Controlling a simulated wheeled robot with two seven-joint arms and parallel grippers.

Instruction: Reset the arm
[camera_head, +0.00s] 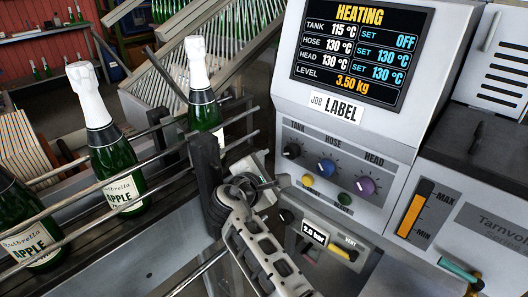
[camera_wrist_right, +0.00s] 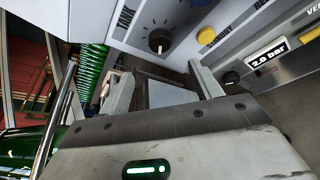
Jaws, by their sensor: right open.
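My right arm (camera_head: 262,250) reaches up from the bottom of the head view. Its gripper (camera_head: 256,178) is in front of the machine's lower left edge, beside the bottle rail. In the right wrist view the gripper (camera_wrist_right: 162,88) has its two fingers spread apart, with nothing held between them. A dark knob (camera_wrist_right: 159,41) shows beyond the fingers in that view. My left gripper is not in view.
The heating machine (camera_head: 400,133) has a TANK knob (camera_head: 291,150) and a purple HEAD knob (camera_head: 365,186). Green bottles (camera_head: 113,160) stand along metal rails (camera_head: 165,155) at left. A pressure display (camera_head: 314,234) sits low on the machine, right of my arm.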

